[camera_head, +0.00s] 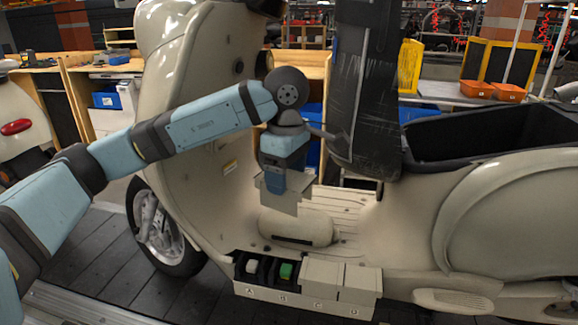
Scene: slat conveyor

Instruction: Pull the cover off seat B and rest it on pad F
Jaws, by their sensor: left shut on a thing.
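My left gripper (272,183) points down above the scooter's footboard and is shut on a beige cover (284,205). The cover hangs clear of the row of seats, up and behind it. The seat row (262,293) has letters on its front face. Seat B (286,271) is uncovered and shows a green part inside. Seat A (252,266) is also open, with a whitish part in it. Beige lids (322,275) close the seats to the right. I cannot make out a pad marked F. My right gripper is not in view.
The cream scooter (190,110) surrounds the work area, with its front shield at left. Its dark seat (365,90) stands raised behind my gripper, close on the right. The open black seat well (490,135) is at right. Dark conveyor slats (105,255) lie below.

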